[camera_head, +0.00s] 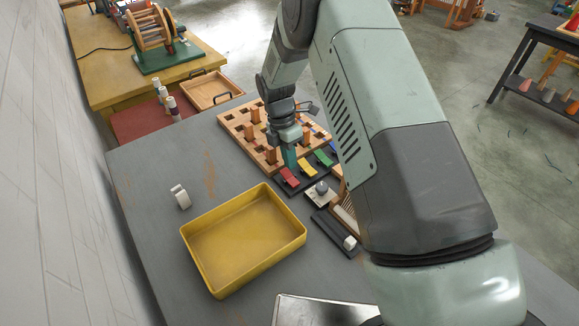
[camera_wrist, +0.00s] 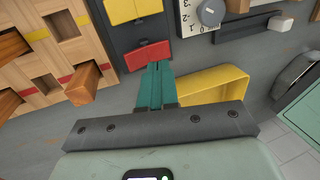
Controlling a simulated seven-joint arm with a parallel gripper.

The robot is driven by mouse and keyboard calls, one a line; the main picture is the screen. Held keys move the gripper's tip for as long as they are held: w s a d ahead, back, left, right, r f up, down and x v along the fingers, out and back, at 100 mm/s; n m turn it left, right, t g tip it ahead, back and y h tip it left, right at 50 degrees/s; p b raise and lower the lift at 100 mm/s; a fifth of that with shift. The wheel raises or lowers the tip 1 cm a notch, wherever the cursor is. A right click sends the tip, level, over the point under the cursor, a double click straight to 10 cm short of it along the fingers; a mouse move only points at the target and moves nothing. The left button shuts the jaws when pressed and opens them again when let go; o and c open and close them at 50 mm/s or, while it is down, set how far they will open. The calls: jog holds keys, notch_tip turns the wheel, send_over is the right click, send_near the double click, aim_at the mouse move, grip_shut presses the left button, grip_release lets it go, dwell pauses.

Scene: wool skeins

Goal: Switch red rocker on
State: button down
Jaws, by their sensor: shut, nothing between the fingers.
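The red rocker (camera_head: 289,176) sits at the near left end of a dark switch panel, beside a yellow rocker (camera_head: 308,168) and a green rocker (camera_head: 324,158). In the wrist view the red rocker (camera_wrist: 148,56) lies just beyond my gripper's fingertips, with the yellow rocker (camera_wrist: 130,8) behind it. My gripper (camera_wrist: 155,66) is shut and empty, its teal fingers together, with the tips at or very near the red rocker's near edge. I cannot tell whether they touch. In the head view my gripper (camera_head: 290,164) points down right beside the red rocker. The rocker's tilt is unclear.
A wooden pegboard (camera_head: 232,121) with upright blocks stands left of the panel. A dial box (camera_head: 319,195) and a slider (camera_head: 335,232) lie nearer. A yellow tray (camera_head: 215,281) and a small white object (camera_head: 181,197) are on the grey table, with free room at left.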

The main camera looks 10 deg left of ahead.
aim_at(290, 177)
notch_tip(290, 177, up, 10)
dwell(0.3)
dwell(0.3)
